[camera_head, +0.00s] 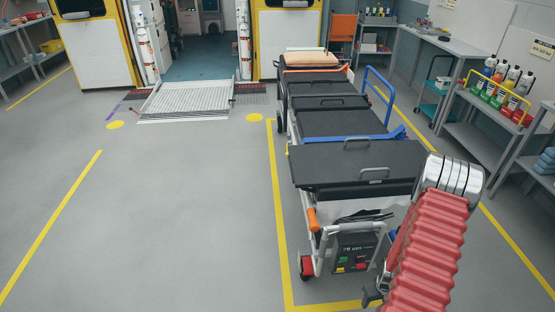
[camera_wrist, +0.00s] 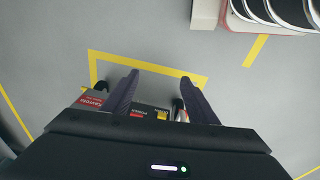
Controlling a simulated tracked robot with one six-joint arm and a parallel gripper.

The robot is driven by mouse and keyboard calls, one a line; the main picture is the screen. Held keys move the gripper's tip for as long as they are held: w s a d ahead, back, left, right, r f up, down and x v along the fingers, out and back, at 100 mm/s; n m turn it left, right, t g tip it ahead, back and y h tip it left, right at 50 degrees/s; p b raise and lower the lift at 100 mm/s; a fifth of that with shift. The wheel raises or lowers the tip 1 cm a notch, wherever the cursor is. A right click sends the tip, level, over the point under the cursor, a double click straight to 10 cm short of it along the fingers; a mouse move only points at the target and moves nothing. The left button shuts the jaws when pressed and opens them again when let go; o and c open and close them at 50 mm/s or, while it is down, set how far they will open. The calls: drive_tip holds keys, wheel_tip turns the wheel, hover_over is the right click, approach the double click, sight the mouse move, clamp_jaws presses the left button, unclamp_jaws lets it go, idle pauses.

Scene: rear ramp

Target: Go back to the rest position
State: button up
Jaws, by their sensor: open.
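My gripper (camera_wrist: 160,77) shows in the wrist view with its two dark fingers apart and nothing held between them. It points down over the grey floor. Beyond and between the fingers is part of a yellow floor outline (camera_wrist: 140,65). Part of a box with red, yellow and white labels (camera_wrist: 150,112) shows low between the fingers; I cannot tell how far below them it is. In the head view my red-sleeved arm is at the lower right, and I cannot make out the fingers there.
A stretcher with black pads (camera_head: 350,163) stands inside yellow floor lines, left of my arm. A control box (camera_head: 355,252) hangs at its near end. Shelves with bottles (camera_head: 500,85) line the right wall. A ramp (camera_head: 187,100) leads into the vehicle. The floor at left is clear.

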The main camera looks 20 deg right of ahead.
drive_tip(key=w+a+r+m+g, duration=0.1)
drive_tip(key=a+r, duration=0.3)
drive_tip(key=r, duration=0.5)
drive_tip(key=a+r+m, duration=0.1)
drive_tip(key=a+r, duration=0.3)
drive_tip(key=r, duration=0.4)
drive_tip(key=w+a+r+g, duration=0.1)
drive_tip(key=a+r, duration=0.3)
drive_tip(key=r, duration=0.5)
drive_tip(key=s+a+r+n+t, duration=0.1)
drive_tip(key=s+a+r+t, duration=0.1)
drive_tip(key=a+r, duration=0.9)
drive_tip(key=s+a+r+n+t+y, duration=0.1)
drive_tip(key=s+a+r+n+t, duration=0.1)
drive_tip(key=a+r, duration=0.8)
wheel_tip(320, 180, up, 7)
drive_tip(key=shift+s+a+r+n+t, duration=0.2)
drive_tip(key=shift+s+a+n+t, duration=0.15)
drive_tip(key=shift+s+t, duration=0.65)
drive_tip(key=shift+w, duration=0.25)
drive_tip(key=shift+c, duration=0.5)
